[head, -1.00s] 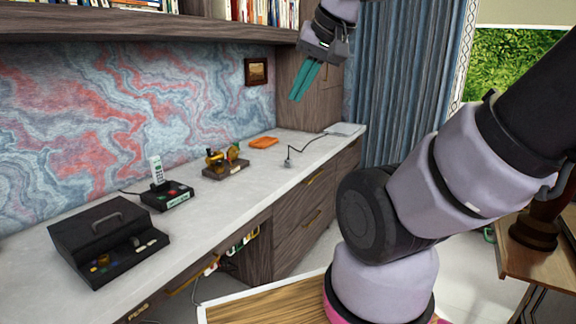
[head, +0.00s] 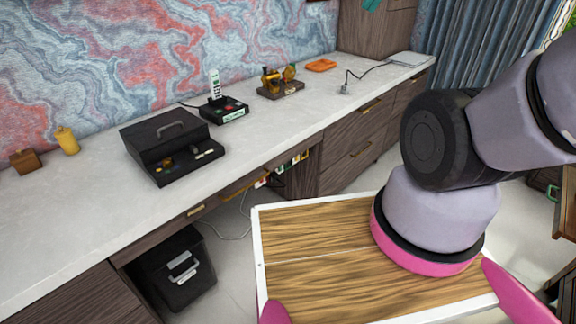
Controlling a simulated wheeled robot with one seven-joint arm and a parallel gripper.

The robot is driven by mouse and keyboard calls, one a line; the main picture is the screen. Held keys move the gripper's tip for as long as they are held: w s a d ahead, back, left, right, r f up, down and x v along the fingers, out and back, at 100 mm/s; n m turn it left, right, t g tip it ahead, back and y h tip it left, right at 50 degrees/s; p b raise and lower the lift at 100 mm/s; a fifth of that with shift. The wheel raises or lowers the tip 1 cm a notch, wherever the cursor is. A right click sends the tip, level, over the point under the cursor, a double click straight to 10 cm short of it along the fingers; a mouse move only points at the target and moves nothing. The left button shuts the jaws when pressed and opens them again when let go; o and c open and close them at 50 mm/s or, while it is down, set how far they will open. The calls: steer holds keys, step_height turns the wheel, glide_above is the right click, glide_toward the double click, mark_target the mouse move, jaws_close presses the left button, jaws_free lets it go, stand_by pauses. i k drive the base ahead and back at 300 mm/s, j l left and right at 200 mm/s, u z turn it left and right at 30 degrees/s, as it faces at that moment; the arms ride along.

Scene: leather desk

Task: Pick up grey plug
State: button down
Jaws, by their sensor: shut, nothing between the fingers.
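The grey plug (head: 344,88) stands on the light desk top (head: 290,112) near its right part, close to the front edge. A dark cord runs from it to a flat grey device (head: 409,59) at the desk's far right end. Only the teal fingertips of my gripper (head: 371,5) show, at the top edge of the head view. They look close together and empty, and are high above the desk, apart from the plug. The rest of the gripper is out of frame.
Bare desk surrounds the plug's left side.

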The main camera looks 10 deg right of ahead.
mark_target(344, 89)
steer(key=i+l+z, duration=0.1)
steer(key=i+l, duration=0.25)
steer(key=i+l+z, duration=0.1)
steer(key=i+l, duration=0.2)
steer(key=i, duration=0.2)
steer(key=i+l+z, duration=0.1)
steer(key=i+l, duration=0.2)
steer(key=i, duration=0.15)
steer(key=i+l+z, duration=0.1)
steer(key=i, duration=0.35)
steer(key=i+l+z, duration=0.1)
steer(key=i+l, duration=0.2)
steer(key=i, duration=0.2)
